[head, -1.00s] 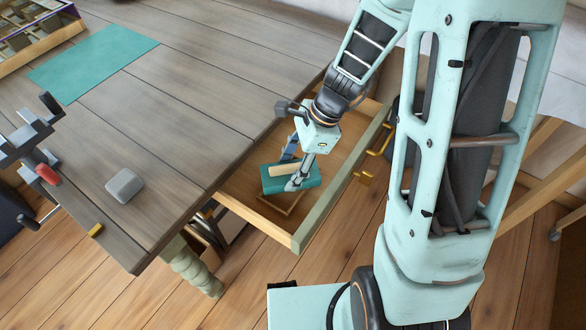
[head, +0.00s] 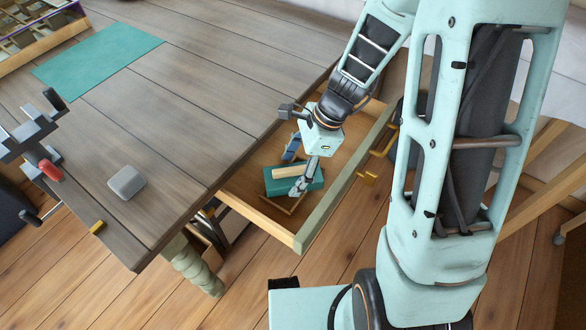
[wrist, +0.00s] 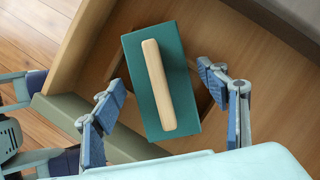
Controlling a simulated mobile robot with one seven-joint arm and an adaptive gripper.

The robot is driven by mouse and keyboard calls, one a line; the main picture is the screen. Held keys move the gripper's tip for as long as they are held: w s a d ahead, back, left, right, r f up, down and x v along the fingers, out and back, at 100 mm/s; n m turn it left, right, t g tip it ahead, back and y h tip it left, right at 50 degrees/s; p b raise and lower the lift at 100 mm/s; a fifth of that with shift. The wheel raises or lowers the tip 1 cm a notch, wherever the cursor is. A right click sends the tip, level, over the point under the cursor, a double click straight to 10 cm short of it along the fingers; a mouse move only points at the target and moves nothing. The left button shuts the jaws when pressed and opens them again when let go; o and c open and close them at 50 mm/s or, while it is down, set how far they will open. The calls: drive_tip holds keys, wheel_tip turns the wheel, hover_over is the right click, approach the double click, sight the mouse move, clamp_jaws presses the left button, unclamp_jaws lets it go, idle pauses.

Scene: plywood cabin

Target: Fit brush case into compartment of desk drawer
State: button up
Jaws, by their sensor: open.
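The brush case (head: 282,187) is a teal box with a pale wooden strip on top; it also shows in the wrist view (wrist: 181,82). It lies inside the open desk drawer (head: 325,214), over a thin wooden compartment frame (wrist: 114,66). The case covers most of the frame, so I cannot tell whether it is seated inside or rests on the edges. My gripper (head: 303,180) is down at the case. In the wrist view my gripper (wrist: 160,88) is open, with one blue-padded finger on each side of the case and visible gaps between.
The drawer front has brass handles (head: 368,178). The grey plank desktop (head: 190,120) overhangs the drawer's left side. It carries a teal mat (head: 97,58), a grey rounded block (head: 126,182), a dark clamp-like tool (head: 35,140) and a divided tray (head: 35,35).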

drive_tip(key=shift+r, duration=0.1)
drive_tip(key=shift+r+p, duration=0.35)
drive_tip(key=shift+r, duration=0.05)
drive_tip(key=p+v, duration=0.3)
drive_tip(key=v, duration=0.9)
drive_tip(key=shift+r, duration=0.15)
